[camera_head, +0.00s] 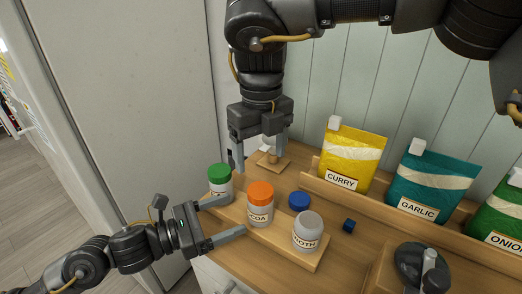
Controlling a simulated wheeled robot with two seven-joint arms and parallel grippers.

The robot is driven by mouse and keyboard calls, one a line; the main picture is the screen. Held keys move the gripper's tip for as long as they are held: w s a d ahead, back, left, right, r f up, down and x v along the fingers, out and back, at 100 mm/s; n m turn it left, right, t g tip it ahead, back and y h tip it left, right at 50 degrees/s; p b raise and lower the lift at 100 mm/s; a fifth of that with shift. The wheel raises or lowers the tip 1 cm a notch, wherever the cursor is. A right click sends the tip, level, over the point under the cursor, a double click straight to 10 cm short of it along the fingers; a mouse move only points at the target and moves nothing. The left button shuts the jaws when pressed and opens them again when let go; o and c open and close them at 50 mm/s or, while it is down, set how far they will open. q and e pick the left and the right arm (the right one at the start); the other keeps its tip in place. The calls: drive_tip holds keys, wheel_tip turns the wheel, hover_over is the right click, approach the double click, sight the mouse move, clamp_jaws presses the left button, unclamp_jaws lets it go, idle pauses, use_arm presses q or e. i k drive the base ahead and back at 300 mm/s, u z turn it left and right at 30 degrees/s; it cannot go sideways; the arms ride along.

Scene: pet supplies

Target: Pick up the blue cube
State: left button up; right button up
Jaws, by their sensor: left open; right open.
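The small dark blue cube (348,225) lies on the wooden counter (345,262), right of the grey-lidded jar (308,230) and in front of the spice bags. Nothing covers it. My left gripper (236,215) is open and empty, low at the left, with its fingers pointing right toward the orange-lidded jar (260,203). It is well left of the cube. My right gripper (257,166) is open and points down above the back left of the counter. It is apart from the cube, up and to its left.
A green-lidded jar (219,178) and a blue lid (299,201) are near the other jars. Yellow curry (350,160), teal garlic (428,188) and green onion (500,218) bags stand behind a wooden rail. A dark grinder-like device (410,262) stands at front right. A small wooden stand (283,162) is under my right gripper.

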sight(349, 224)
drive_tip(key=k, duration=1.5)
